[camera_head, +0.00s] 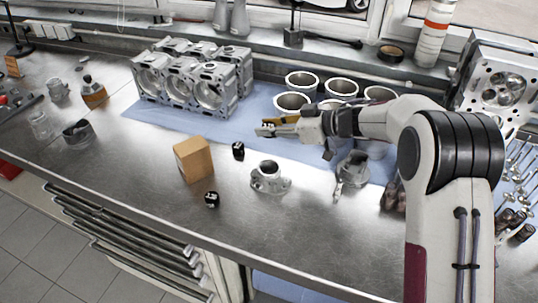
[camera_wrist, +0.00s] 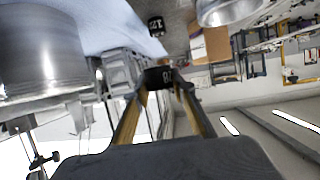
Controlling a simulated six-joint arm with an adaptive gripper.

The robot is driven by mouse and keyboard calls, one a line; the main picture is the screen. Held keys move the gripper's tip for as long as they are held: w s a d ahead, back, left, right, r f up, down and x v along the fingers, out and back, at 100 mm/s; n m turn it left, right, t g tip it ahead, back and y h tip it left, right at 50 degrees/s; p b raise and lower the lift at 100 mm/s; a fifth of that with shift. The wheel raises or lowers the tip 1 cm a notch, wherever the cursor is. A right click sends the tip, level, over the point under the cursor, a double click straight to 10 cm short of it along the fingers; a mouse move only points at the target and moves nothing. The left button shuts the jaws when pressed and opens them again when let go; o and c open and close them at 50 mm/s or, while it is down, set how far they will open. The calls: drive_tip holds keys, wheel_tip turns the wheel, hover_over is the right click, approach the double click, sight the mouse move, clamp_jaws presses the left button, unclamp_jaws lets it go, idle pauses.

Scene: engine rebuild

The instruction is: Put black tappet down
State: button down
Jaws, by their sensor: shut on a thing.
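My gripper (camera_wrist: 160,84) is shut on a black tappet (camera_wrist: 158,76) with white marks, held between its two fingertips in the wrist view. In the head view my gripper (camera_head: 263,131) is above the front part of the blue mat; the held tappet cannot be made out there. A second black tappet (camera_head: 238,150) stands on the metal bench beside the cardboard box, just below my gripper in the picture. A third black tappet (camera_head: 212,199) lies nearer the bench's front edge. One loose black tappet also shows in the wrist view (camera_wrist: 156,26), apart from the held one.
Several cylinder liners (camera_head: 292,101) and an engine block (camera_head: 190,80) stand on the blue mat (camera_head: 262,97).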

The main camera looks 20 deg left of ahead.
hover_over(269, 155)
drive_tip(key=s, duration=0.2)
drive_tip(key=shift+s+d+f, duration=0.1)
drive_tip(key=shift+d+f, duration=0.05)
drive_tip(key=shift+f, duration=0.75)
drive_tip(key=shift+s+d+f, duration=0.1)
drive_tip(key=shift+d+f, duration=0.05)
drive_tip(key=shift+f, duration=0.7)
drive_tip(key=shift+d+f, duration=0.15)
drive_tip(key=shift+f, duration=0.75)
drive_tip(key=shift+f, duration=1.85)
drive_tip(key=shift+f, duration=0.7)
drive_tip(key=c, duration=1.7)
unclamp_jaws()
drive_tip(key=shift+s+d+f, duration=0.1)
drive_tip(key=shift+r, duration=0.65)
drive_tip(key=v, duration=1.2)
drive_tip(key=shift+r, duration=0.1)
